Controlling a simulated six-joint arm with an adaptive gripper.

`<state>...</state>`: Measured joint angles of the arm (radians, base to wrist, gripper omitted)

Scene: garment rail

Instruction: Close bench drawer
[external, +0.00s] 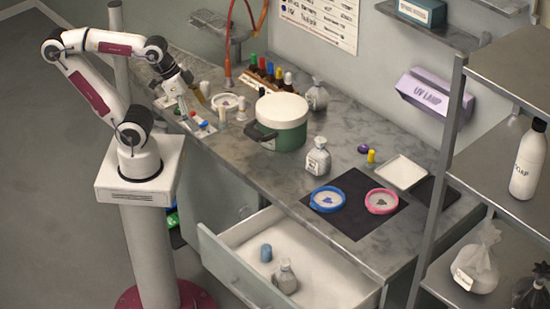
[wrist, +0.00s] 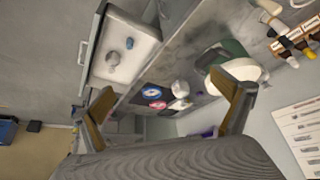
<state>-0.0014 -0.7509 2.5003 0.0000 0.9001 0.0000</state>
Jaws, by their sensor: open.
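The bench drawer (external: 314,265) stands pulled out from the bench below the worktop, at the lower middle of the external view. Its pale front panel (external: 238,270) faces the lower left. A blue cylinder (external: 266,252) and a small grey flask or bag-like item (external: 286,279) lie inside. In the wrist view the open drawer (wrist: 140,38) shows at the upper left, with a bar handle (wrist: 82,54) on its front. My gripper (external: 196,118) is over the far left part of the worktop, well away from the drawer. Its fingers (wrist: 162,84) are spread and empty.
A green pot with a white lid (external: 282,120), bottles and two dishes on a dark mat (external: 352,204) stand on the worktop. A metal shelf rack (external: 440,180) is at the right. The floor before the drawer's left side looks clear.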

